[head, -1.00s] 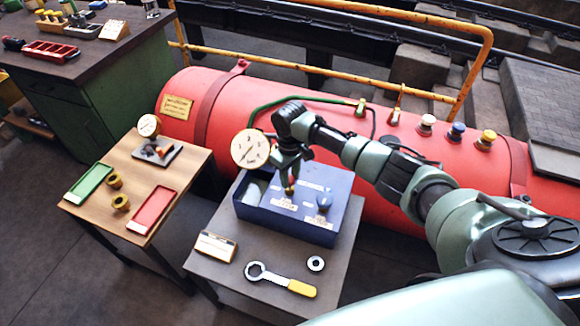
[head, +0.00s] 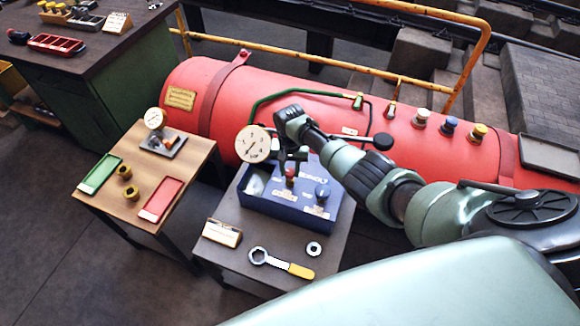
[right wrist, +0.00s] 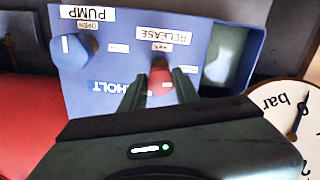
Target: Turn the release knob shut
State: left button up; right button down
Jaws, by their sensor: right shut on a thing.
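The blue pump box (head: 272,208) stands on the small grey table. Its red release knob (head: 289,173) is on the top panel; it also shows in the right wrist view (right wrist: 160,80), below the RELEASE label (right wrist: 157,37). My right gripper (head: 291,166) reaches down over the panel and is shut on the red knob, with a finger on each side of it. The knob's turn position is hard to tell. A blue knob (head: 322,191) by the PUMP label (right wrist: 87,13) stands clear of the gripper. My left gripper is not in view.
A round dial gauge (head: 254,144) stands close beside the gripper. A wrench (head: 282,263), a ring (head: 313,249) and a small sign (head: 222,233) lie in front of the box. The red boiler (head: 330,110) and a green pipe (head: 285,95) are behind.

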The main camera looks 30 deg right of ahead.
aim_at(290, 172)
jog(key=shift+w+r+m, duration=0.1)
jog(key=shift+m, duration=0.4)
jog(key=shift+p, duration=0.3)
jog(key=c, duration=1.1)
grip_release()
jog(key=shift+o, duration=0.2)
notch_tip(290, 172, up, 8)
jog(key=shift+f+p, duration=0.15)
jog(key=shift+p, duration=0.25)
jog(key=shift+f, duration=0.1)
